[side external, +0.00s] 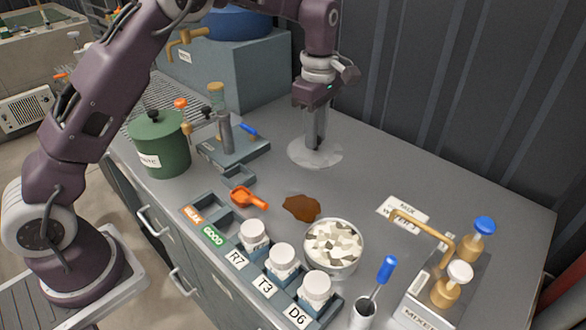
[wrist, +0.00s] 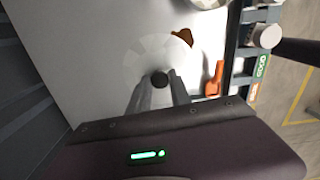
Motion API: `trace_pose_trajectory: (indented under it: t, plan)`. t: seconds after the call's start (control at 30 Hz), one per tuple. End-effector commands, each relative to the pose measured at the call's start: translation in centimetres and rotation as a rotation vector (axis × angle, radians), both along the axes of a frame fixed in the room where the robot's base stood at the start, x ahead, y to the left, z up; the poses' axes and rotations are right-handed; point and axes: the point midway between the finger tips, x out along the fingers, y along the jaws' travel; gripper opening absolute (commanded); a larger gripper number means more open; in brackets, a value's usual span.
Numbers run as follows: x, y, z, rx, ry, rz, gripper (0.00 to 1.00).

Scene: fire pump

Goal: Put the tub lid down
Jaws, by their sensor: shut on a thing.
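The tub lid (side external: 302,156) is a pale, see-through disc at the back of the grey counter. In the wrist view the lid (wrist: 140,58) has a dark round knob (wrist: 160,78) at its middle. My gripper (side external: 316,143) points straight down over the lid, shut on its knob. The lid is level and on or just above the counter; I cannot tell which. The round tub (side external: 333,266), full of white chunks, stands open toward the front right, apart from the lid.
A brown spill (side external: 301,207) and an orange scoop (side external: 249,198) lie between lid and jar rack (side external: 222,257). A green pot (side external: 161,145) and a blue-grey stand (side external: 233,150) are left. A bottle caddy (side external: 440,290) stands right. Counter right of the lid is clear.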

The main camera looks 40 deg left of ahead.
Motion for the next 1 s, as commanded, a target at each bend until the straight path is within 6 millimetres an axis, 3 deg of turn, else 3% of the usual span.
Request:
trace_pose_trajectory:
  t: [0.03, 0.1, 0.2, 0.3, 0.5, 0.83, 1.0]
  plan:
    - [1.1, 2.8, -0.5, 0.003, 0.000, 0.069, 0.00]
    - [2.1, 6.0, -1.1, 0.005, -0.001, 0.149, 0.00]
    - [3.0, 9.3, -1.6, 0.008, -0.003, 0.229, 0.00]
    - [3.3, 11.0, -2.1, 0.010, -0.002, 0.267, 0.00]
    - [3.3, 11.5, -6.5, 0.010, 0.001, 0.279, 0.00]
    - [3.3, 11.4, -11.7, 0.010, 0.000, 0.276, 0.00]
    - [3.3, 11.4, -12.0, 0.010, -0.004, 0.276, 0.00]
